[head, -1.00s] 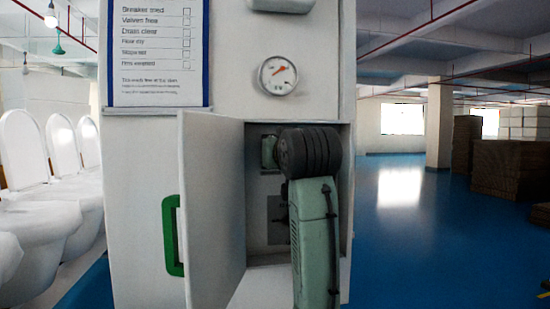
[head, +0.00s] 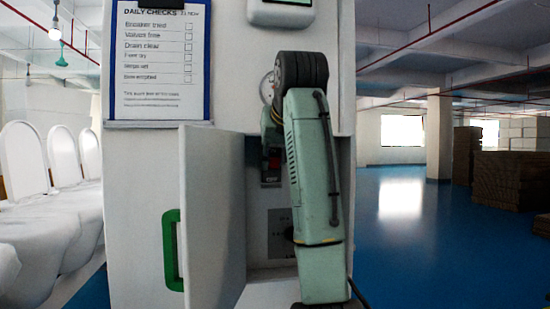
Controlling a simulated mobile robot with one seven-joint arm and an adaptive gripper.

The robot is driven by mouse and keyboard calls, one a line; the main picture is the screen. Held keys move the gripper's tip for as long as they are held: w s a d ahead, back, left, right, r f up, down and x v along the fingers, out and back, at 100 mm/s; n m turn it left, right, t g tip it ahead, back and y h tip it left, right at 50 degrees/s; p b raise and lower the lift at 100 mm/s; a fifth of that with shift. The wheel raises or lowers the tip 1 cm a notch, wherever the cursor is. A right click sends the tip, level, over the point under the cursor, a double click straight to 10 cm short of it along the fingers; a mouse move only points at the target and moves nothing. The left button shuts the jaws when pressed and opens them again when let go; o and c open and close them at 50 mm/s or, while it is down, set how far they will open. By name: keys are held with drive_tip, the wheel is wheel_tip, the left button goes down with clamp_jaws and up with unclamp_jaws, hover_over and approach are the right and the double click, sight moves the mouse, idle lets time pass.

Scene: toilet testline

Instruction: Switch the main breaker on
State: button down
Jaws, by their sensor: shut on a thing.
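The main breaker (head: 271,178) is a small dark unit with a red part, on the back wall of the open grey cabinet. It shows only in part, just left of my green arm. My arm rises in front of the cabinet, and its dark joint stands above the opening. A short green wrist part reaches down behind the arm towards the breaker. My gripper is hidden behind my arm, so its fingers and any contact with the breaker do not show. The breaker's lever position cannot be made out.
The cabinet door (head: 213,215) stands open to the left, with a green handle (head: 171,250). A clipboard (head: 160,65) hangs above it. A round gauge (head: 267,88) is partly covered by my arm. White toilets (head: 22,160) line the left. Blue floor (head: 410,240) is clear at right.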

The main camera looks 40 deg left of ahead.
idle(0.3)
drive_tip(key=c, duration=1.4)
unclamp_jaws()
drive_tip(key=shift+o, duration=0.2)
drive_tip(key=v, duration=1.2)
drive_tip(key=shift+w, duration=0.1)
